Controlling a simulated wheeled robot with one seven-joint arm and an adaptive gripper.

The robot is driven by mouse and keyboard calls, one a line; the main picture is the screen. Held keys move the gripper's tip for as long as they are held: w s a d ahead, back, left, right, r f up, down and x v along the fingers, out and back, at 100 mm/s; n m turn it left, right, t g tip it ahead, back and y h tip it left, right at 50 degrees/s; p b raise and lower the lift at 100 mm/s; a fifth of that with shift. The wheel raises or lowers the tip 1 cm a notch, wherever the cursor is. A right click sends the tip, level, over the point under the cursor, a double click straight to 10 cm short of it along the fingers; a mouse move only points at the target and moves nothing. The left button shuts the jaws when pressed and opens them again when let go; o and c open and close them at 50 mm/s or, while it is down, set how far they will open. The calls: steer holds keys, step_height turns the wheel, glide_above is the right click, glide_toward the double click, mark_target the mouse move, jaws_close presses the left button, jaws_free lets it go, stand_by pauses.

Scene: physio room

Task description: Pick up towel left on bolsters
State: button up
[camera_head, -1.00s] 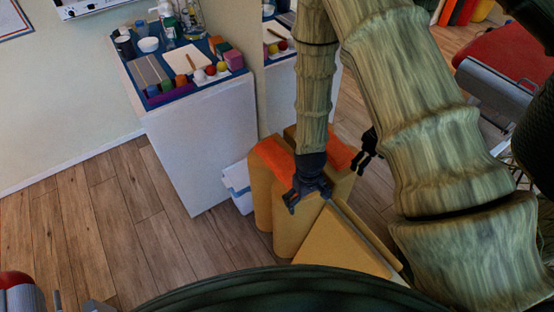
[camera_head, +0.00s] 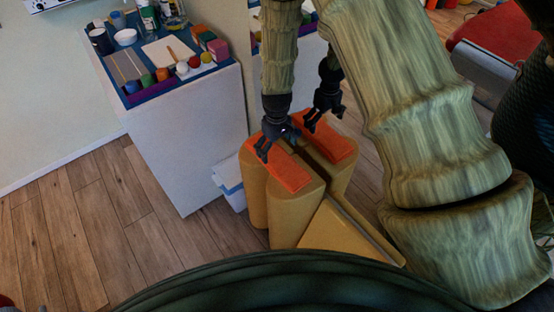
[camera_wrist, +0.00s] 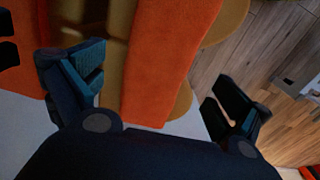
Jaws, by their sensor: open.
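The orange towel (camera_head: 290,180) lies draped over the rounded top of upright tan bolsters (camera_head: 285,215). My gripper (camera_head: 277,148) is just above the towel's far part, pointing down, and hides some of it. In the wrist view, my open gripper (camera_wrist: 160,78) has one finger on each side of the towel (camera_wrist: 170,50), which runs as a strip between them with nothing clasped. A bolster (camera_wrist: 183,102) shows beside the towel. I cannot tell whether the fingers touch it.
A mirror behind the bolsters seems to repeat the gripper, towel and bolsters. A white cabinet (camera_head: 190,135) with paint supplies stands left. A white-blue box (camera_head: 231,185) sits beside the bolsters. A tan wedge (camera_head: 340,238) leans in front. Wooden floor (camera_head: 60,240) is clear at left.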

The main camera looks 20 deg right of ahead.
mark_target(277, 157)
steer(key=shift+f+p, duration=0.35)
steer(key=shift+f, duration=2.5)
steer(key=c, duration=1)
